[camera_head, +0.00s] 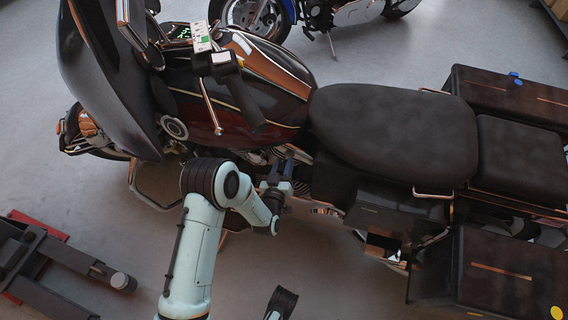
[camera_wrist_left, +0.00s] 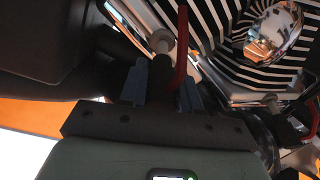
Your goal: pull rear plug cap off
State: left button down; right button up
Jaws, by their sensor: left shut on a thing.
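My left gripper (camera_head: 286,176) reaches in from the left to the engine side of the dark motorcycle (camera_head: 395,135), below the front of the seat. In the left wrist view, the blue-grey fingers of this gripper (camera_wrist_left: 162,90) are shut on a dark plug cap (camera_wrist_left: 160,74) between them. A pale metal round part (camera_wrist_left: 161,41) shows just past the cap, close to the finned engine (camera_wrist_left: 225,60). I cannot tell whether the cap is seated on its plug. A red lead (camera_wrist_left: 182,45) runs up beside the cap. In the head view the fingers hide the cap.
A round chrome cover (camera_wrist_left: 273,32) sits on the fins. Another lead (camera_wrist_left: 292,118) with red on it is at the right.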

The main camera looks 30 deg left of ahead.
aim_at(281, 174)
pick_arm(q)
jog(key=c, duration=0.9)
grip_release()
jog(key=shift+o, duration=0.2)
jog(key=shift+s, duration=0.1)
jog(key=p+v, duration=0.1)
jog(key=v, duration=0.5)
jog(key=shift+s+d, duration=0.2)
jog(key=shift+s, duration=0.15)
jog(key=p+v, duration=0.1)
jog(key=v, duration=0.5)
jog(key=shift+s, duration=0.3)
pick_arm(e)
jog(key=r, duration=0.1)
jog(key=a+r, duration=0.1)
jog(key=r, duration=0.1)
jog(key=shift+w+a, duration=0.1)
jog(key=shift+w, duration=0.05)
pick_arm(q)
jog(key=shift+d+f, duration=0.1)
jog(key=shift+f, duration=0.05)
